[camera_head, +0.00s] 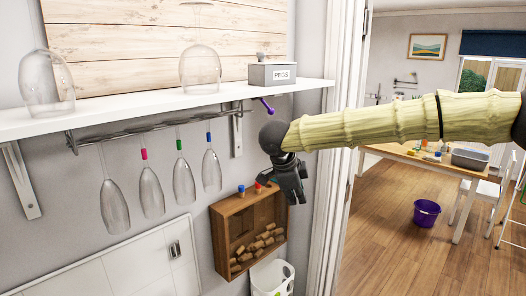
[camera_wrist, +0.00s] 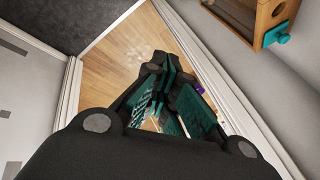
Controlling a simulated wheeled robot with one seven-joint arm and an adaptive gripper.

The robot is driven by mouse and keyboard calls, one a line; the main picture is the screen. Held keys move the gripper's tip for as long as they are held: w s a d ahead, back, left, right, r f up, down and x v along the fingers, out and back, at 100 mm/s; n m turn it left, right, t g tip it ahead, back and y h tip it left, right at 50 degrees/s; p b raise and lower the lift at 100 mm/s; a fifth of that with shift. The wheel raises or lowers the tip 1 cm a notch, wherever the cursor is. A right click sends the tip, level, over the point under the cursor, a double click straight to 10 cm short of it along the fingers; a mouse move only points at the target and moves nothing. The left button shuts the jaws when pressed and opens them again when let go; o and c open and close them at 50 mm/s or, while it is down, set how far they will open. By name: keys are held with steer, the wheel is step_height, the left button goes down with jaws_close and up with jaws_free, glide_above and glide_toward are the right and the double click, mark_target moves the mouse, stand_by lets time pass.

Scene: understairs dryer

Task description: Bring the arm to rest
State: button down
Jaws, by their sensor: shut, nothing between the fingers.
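My arm, in a pale yellow ribbed sleeve, reaches in from the right edge of the head view at about shelf height. My gripper (camera_head: 292,188) hangs from its dark wrist, below the shelf and in front of the wall, above the cork box. Its fingers are shut and empty. In the wrist view, the gripper (camera_wrist: 165,85) shows its dark fingers with teal pads close together, over a wooden floor (camera_wrist: 118,48). It appears clear of the box and the hanging glasses.
A white shelf (camera_head: 130,112) carries upturned glasses (camera_head: 45,82) and a grey PEGS box (camera_head: 272,75). Several stemmed glasses (camera_head: 150,190) hang below it. A wooden cork box (camera_head: 222,240) is on the wall, above a white bin (camera_head: 272,279). A doorway with white trim (camera_head: 345,165) opens rightwards.

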steer(key=s+d+f+n+t+b, duration=0.1)
steer(key=s+f+n, duration=0.25)
steer(key=f, duration=1.05)
steer(key=s+d+f+n+t+b, duration=0.1)
steer(key=s+f+n, duration=0.3)
steer(key=f, duration=1)
steer(key=s+d+f+n+t+b, duration=0.1)
steer(key=s+f+n, duration=0.3)
steer(key=f, duration=1)
steer(key=s+d+f+n+g+y+b, duration=0.1)
steer(key=s+d+f+n, duration=0.1)
steer(key=s+f, duration=0.5)
steer(key=s+d+f+n+g+y, duration=0.15)
steer(key=s+f, duration=0.25)
steer(key=s, duration=0.5)
steer(key=s+d+f+n+g, duration=0.1)
steer(key=s+d, duration=0.1)
steer(key=s, duration=0.5)
steer(key=s+d+f+n+g+b, duration=0.1)
steer(key=s+d+g, duration=0.1)
steer(key=s, duration=0.4)
steer(key=s+d+f+n+g+y, duration=0.1)
steer(key=s+d+f, duration=0.1)
steer(key=s, duration=0.5)
steer(key=shift+s+d+n, duration=0.3)
steer(key=shift+s+n, duration=0.05)
steer(key=shift+n, duration=0.05)
